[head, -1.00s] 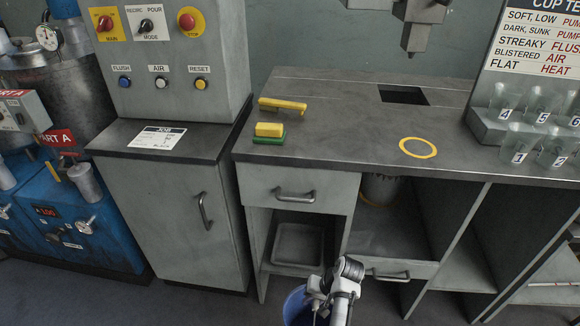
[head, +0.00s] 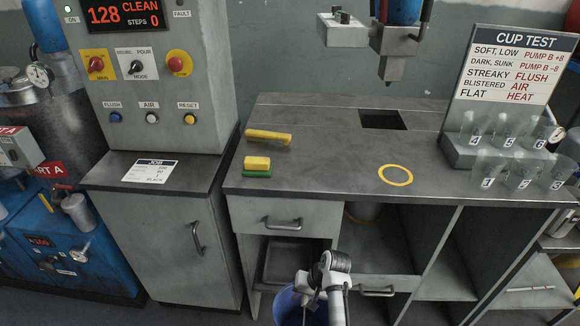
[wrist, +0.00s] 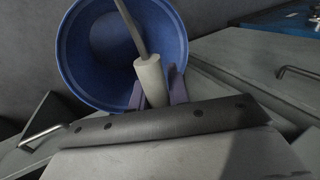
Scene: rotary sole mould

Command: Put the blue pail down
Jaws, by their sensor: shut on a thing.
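The blue pail (head: 288,306) shows at the bottom of the head view, low in front of the bench and partly behind my arm. In the wrist view the pail (wrist: 88,60) is seen into from above and looks empty. My gripper (wrist: 160,95) is shut on the pail's handle, a pale grip on a grey bail (wrist: 132,30). In the head view my gripper's fingers (head: 310,300) are small and partly hidden. Whether the pail touches the floor cannot be told.
The grey bench (head: 320,165) bears a yellow ring mark (head: 395,176), a yellow-green sponge (head: 257,166), a yellow tool (head: 268,136) and a cup rack (head: 480,155). An open bay lies under the bench beside the drawer (head: 283,218). A cabinet (head: 165,240) stands left.

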